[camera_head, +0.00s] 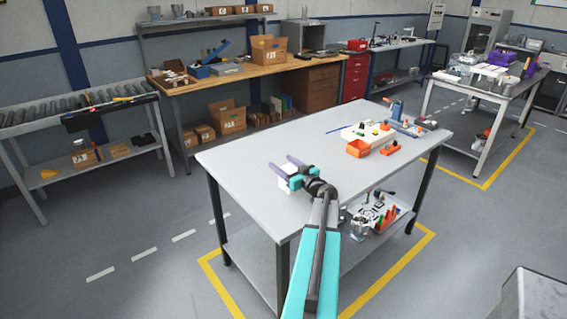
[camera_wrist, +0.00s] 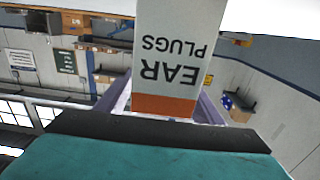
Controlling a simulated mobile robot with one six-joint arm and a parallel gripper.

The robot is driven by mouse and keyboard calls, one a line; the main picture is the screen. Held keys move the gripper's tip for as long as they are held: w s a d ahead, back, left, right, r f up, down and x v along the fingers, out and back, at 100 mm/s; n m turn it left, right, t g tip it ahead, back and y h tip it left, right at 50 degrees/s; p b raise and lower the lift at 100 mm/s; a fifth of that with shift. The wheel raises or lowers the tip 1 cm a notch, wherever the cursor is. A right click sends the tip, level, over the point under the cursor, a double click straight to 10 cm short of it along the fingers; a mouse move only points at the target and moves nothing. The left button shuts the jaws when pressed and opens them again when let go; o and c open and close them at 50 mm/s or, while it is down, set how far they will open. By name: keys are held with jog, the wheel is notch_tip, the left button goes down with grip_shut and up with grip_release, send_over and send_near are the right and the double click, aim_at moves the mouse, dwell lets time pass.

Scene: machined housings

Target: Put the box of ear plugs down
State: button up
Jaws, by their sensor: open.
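The box of ear plugs (camera_wrist: 172,55) is white with an orange band. Its lettering reads upside down in the wrist view, and it fills the upper middle there. In the head view a small white part of the box (camera_head: 287,186) shows by my gripper (camera_head: 284,164), over the near left part of the grey table (camera_head: 245,160). The purple fingers are open, one on either side of the box. The box looks to be at the tabletop, but I cannot tell whether the fingers touch it. My gripper hides much of it in the head view.
The table's far right part holds an orange bin (camera_head: 358,148), a white tray with small parts (camera_head: 366,133) and a blue-grey fixture (camera_head: 397,112). The tabletop's middle and left are clear. A lower shelf carries a tray of tools (camera_head: 375,215).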

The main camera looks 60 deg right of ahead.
jog(key=shift+p, duration=0.8)
jog(key=shift+s+a+f+b, duration=0.2)
jog(key=shift+s+b, duration=0.1)
jog(key=shift+s, duration=0.1)
jog(key=shift+s+a+r+b, duration=0.2)
jog(key=shift+s+b, duration=0.15)
jog(key=shift+s, duration=0.3)
jog(key=b+v, duration=0.4)
jog(key=v, duration=0.5)
jog(key=shift+s+r, duration=0.2)
jog(key=shift+s, duration=0.15)
jog(key=shift+a+r, duration=0.1)
